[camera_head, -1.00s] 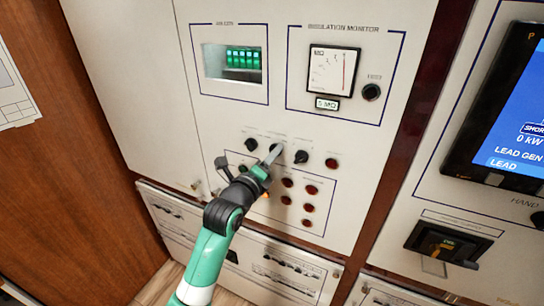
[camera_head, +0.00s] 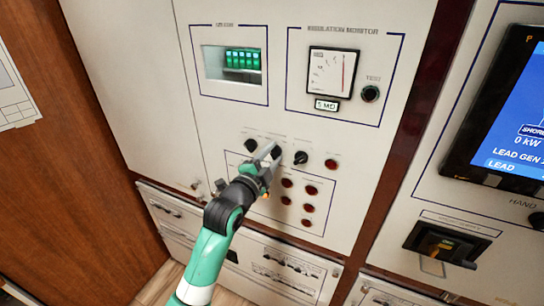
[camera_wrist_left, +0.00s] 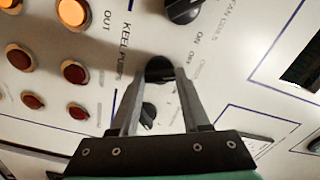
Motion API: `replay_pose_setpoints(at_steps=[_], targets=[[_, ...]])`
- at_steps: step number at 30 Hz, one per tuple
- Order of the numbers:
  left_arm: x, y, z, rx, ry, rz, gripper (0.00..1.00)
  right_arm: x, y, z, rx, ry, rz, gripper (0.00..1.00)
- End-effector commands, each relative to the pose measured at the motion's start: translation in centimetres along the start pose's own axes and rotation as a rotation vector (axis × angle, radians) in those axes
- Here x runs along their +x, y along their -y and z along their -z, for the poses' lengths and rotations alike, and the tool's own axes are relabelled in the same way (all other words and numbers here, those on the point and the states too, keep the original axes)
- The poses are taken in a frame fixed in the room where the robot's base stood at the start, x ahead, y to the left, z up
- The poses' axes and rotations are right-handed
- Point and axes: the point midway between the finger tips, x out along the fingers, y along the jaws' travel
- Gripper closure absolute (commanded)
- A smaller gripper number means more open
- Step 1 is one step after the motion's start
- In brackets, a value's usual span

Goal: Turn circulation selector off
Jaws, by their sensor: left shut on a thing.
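The circulation selector is a black rotary knob (camera_head: 276,152), the middle one in a row of three on the white panel. In the left wrist view the knob (camera_wrist_left: 160,69) sits between the two grey fingertips. My left gripper (camera_head: 268,151) reaches up to it from below and is shut on it; the fingers hide part of it in the head view. The exact angle of its pointer is hard to make out. My right gripper is not in view.
Black knobs flank it on the left (camera_head: 251,145) and right (camera_head: 301,157). A red lamp (camera_head: 331,163) is farther right, and several red lamps (camera_head: 311,190) sit below. Above are a green-lit display (camera_head: 243,58) and an insulation meter (camera_head: 332,72).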

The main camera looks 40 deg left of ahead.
Motion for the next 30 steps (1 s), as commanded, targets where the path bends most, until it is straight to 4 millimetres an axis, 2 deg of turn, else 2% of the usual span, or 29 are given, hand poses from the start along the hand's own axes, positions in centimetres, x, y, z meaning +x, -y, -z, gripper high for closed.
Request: replay_pose_setpoints(at_steps=[6, 15, 30], targets=[[0.0, 0.06, 0.02, -0.179, -0.001, -0.001, 1.0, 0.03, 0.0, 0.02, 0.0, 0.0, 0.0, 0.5], [0.0, 0.13, 0.01, -0.345, -0.001, -0.001, 1.0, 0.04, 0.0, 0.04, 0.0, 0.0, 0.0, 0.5], [0.0, 0.16, 0.0, -0.405, -0.001, -0.001, 1.0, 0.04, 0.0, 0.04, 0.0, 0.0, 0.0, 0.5]])
